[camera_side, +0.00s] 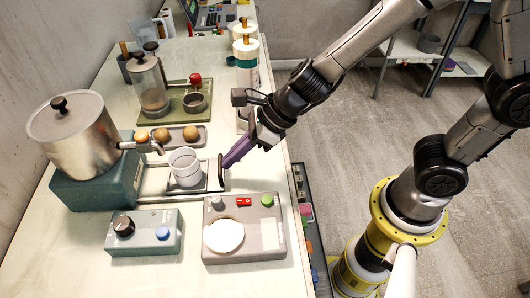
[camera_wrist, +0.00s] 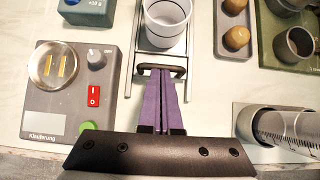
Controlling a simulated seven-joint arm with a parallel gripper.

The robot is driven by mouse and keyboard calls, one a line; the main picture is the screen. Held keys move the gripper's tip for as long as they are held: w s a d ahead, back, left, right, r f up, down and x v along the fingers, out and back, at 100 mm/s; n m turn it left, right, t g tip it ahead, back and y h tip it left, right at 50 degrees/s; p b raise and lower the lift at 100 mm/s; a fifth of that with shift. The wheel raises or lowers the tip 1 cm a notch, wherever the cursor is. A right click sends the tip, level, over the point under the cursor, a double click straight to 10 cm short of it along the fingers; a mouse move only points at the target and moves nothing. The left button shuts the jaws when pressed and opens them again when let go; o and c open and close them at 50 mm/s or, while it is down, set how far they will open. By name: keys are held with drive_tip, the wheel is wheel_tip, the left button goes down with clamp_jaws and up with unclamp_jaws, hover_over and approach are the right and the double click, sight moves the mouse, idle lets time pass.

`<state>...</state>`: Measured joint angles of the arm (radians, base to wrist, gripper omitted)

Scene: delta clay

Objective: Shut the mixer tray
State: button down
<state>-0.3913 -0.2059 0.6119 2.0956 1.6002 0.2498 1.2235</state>
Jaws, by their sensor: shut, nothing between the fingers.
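The mixer (camera_side: 72,130) is a steel pot with a spout on a teal base. Its tray (camera_side: 203,186) sits out in front of the base on metal rails and carries a white cup (camera_side: 184,163). The tray's dark handle (camera_side: 221,172) faces my gripper. My gripper (camera_side: 226,161) has purple fingers that are shut and empty, with their tips at the handle. In the wrist view the fingertips (camera_wrist: 162,72) overlap the middle of the handle (camera_wrist: 178,72), with the cup (camera_wrist: 165,22) straight beyond. I cannot tell whether they touch.
A grey device (camera_side: 270,238) with a round white dish stands in front of the tray, beside a teal control box (camera_side: 140,236) with a knob. A tray of round brown items (camera_side: 173,137) lies behind. Tall cylinders (camera_side: 246,65) stand along the table's right edge.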

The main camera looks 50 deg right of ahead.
sight(201, 172)
drive_tip(key=shift+w+a, duration=1.35)
drive_tip(key=shift+a, duration=0.05)
drive_tip(key=s+d, duration=0.1)
drive_tip(key=s+d+r, duration=0.1)
drive_tip(key=s+d, duration=0.1)
drive_tip(key=shift+d+r, duration=0.15)
drive_tip(key=s+d+r+t, duration=0.1)
drive_tip(key=s+d+r, duration=0.1)
drive_tip(key=d+r, duration=0.25)
drive_tip(key=s+d+r, duration=0.3)
drive_tip(key=r, duration=0.3)
drive_tip(key=s+d+n+g+h, duration=0.1)
drive_tip(key=s+d+n+h, duration=0.4)
drive_tip(key=n, duration=2.2)
drive_tip(key=s+d, duration=0.6)
drive_tip(key=s, duration=0.1)
drive_tip(key=shift+d+h, duration=0.3)
drive_tip(key=shift+d, duration=0.1)
